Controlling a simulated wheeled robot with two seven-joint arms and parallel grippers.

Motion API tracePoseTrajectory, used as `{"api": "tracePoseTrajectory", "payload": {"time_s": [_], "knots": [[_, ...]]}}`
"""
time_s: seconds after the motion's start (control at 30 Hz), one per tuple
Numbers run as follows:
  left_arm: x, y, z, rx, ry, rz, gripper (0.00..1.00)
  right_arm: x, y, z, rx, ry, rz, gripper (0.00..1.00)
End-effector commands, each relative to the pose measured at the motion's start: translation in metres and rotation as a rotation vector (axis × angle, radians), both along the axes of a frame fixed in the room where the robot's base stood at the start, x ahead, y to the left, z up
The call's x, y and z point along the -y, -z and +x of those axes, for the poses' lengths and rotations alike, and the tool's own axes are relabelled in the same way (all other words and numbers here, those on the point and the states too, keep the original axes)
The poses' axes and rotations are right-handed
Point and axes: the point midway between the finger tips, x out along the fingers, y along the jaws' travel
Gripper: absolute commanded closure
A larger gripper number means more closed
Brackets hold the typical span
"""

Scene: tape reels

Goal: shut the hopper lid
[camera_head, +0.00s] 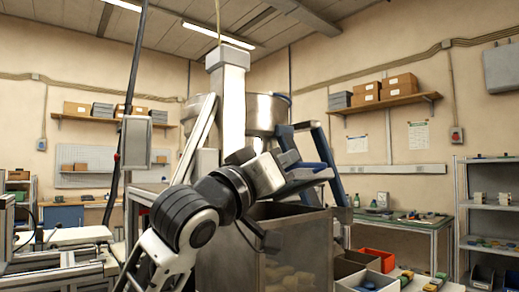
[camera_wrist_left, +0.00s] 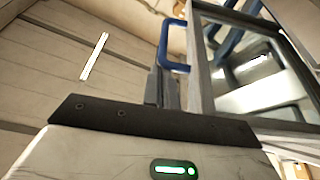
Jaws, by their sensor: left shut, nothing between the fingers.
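The hopper (camera_head: 290,225) is a metal bin with a clear front, and pale pieces lie inside. Its lid (camera_head: 340,188) stands raised and tilted above the bin, a framed panel with blue edges. In the left wrist view the lid (camera_wrist_left: 203,85) shows a grey frame, a see-through pane and a blue handle (camera_wrist_left: 176,66). My left gripper (camera_head: 328,174) is shut and empty, in front of the lid in the head view. In the wrist view its fingers (camera_wrist_left: 162,88) are beside the frame, near the handle; contact cannot be told. My right gripper is not in view.
A steel bowl (camera_head: 266,113) and a white column (camera_head: 231,105) rise behind the hopper. Open bins, one orange (camera_head: 377,260), stand at its right. A bench (camera_head: 410,222) and a shelf rack (camera_head: 490,205) are farther right. Open air lies right of the lid.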

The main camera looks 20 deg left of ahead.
Motion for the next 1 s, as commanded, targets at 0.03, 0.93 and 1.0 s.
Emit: {"api": "tracePoseTrajectory", "payload": {"time_s": [0.03, 0.93, 1.0], "knots": [[0.003, 0.009, -0.001, 0.009, 0.002, 0.019, 1.00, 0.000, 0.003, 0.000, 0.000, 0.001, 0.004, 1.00], [0.008, 0.017, -0.003, 0.051, 0.003, 0.084, 1.00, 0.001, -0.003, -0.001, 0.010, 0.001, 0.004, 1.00], [0.007, 0.009, -0.002, 0.051, 0.005, 0.084, 1.00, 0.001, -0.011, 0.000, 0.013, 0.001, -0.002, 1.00]]}}
